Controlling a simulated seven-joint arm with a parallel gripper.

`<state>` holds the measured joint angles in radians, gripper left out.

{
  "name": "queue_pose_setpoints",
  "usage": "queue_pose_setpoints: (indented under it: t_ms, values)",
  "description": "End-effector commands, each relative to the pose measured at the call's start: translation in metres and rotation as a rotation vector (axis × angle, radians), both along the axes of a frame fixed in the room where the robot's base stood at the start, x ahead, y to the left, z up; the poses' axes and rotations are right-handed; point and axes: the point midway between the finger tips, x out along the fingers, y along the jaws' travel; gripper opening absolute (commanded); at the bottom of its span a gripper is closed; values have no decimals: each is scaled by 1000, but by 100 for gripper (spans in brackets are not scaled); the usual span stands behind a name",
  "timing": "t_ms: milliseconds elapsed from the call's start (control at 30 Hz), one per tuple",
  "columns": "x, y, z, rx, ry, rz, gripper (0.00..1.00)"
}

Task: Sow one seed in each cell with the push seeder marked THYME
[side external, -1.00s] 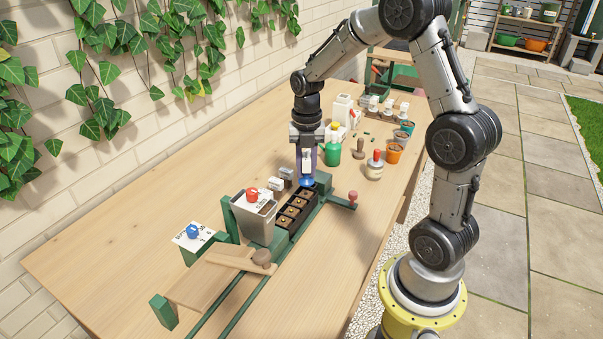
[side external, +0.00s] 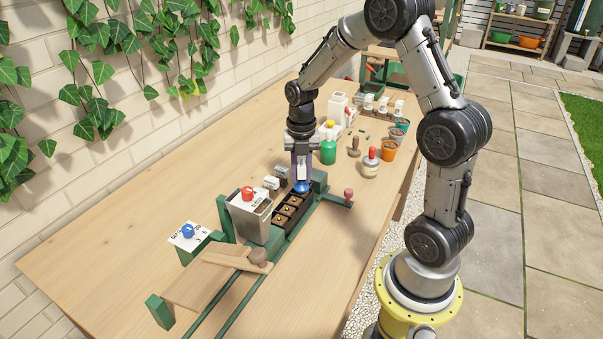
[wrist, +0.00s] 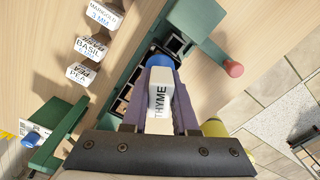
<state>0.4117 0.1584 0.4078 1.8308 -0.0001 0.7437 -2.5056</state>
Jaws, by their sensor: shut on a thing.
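The dark cell tray (side external: 278,228) sits in a green frame. Several nearer cells show pale specks in dark fill. The cell under the seeder is hidden in the side view, and I cannot tell whether the tip touches its fill.
A grey bin with a red knob (side external: 248,193) stands beside the tray. White labels MARIGOLD (wrist: 101,14), BASIL (wrist: 89,47) and PEA (wrist: 80,74) line its far side. A pink knob (side external: 348,193) sticks out at right.

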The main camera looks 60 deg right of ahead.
Motion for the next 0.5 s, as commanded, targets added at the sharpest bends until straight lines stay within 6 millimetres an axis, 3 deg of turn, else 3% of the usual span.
queue_pose_setpoints:
  t_ms: [500]
  values:
    - [0,0,-6,0,0,0,0]
